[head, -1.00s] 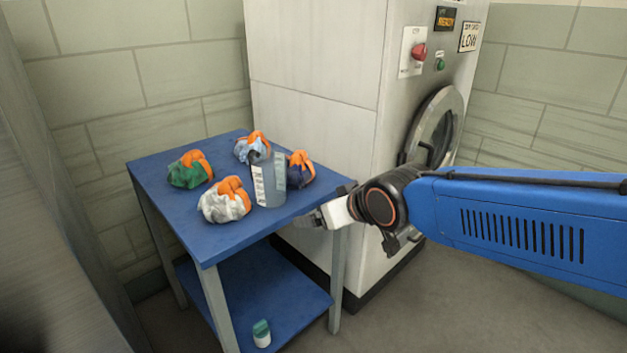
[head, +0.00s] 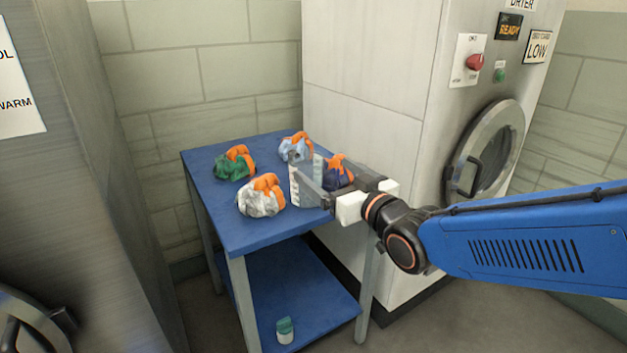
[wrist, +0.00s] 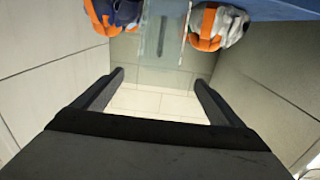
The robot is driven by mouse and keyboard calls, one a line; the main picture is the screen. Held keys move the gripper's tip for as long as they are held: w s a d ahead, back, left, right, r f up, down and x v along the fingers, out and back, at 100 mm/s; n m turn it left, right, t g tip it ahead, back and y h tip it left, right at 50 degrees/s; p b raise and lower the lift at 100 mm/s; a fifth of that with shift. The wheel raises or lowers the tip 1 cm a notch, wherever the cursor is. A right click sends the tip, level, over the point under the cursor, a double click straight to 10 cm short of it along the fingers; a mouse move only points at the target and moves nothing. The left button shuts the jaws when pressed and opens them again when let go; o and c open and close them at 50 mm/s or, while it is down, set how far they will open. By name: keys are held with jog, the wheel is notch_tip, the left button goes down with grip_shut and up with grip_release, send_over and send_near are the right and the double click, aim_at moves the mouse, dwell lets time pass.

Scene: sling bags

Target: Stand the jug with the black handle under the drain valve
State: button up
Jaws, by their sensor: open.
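A clear grey jug (head: 295,187) with a pale measuring scale stands upright on the blue table among the bags. In the wrist view the see-through jug (wrist: 162,30) is at the top middle, beyond my fingertips. My gripper (head: 314,179) reaches in from the right at the jug, its fingers partly hiding it. In the wrist view my gripper (wrist: 158,78) is open, with nothing held between its fingers. Contact with the jug cannot be told. No drain valve can be made out.
Several bags with orange straps surround the jug: green (head: 235,163), white (head: 262,196), light blue (head: 296,147) and navy (head: 337,173). A green-capped bottle (head: 285,331) stands on the lower shelf (head: 300,280). A dryer (head: 372,110) stands behind right.

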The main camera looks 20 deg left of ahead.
aim_at(297, 152)
jog(key=x, duration=1)
jog(key=shift+w+a, duration=0.25)
jog(key=shift+w, duration=0.1)
jog(key=shift+f+x, duration=0.2)
jog(key=shift+x, duration=1.05)
jog(key=shift+f+x, duration=0.15)
jog(key=shift+x, duration=1.1)
jog(key=shift+d, duration=0.1)
jog(key=c, duration=1.6)
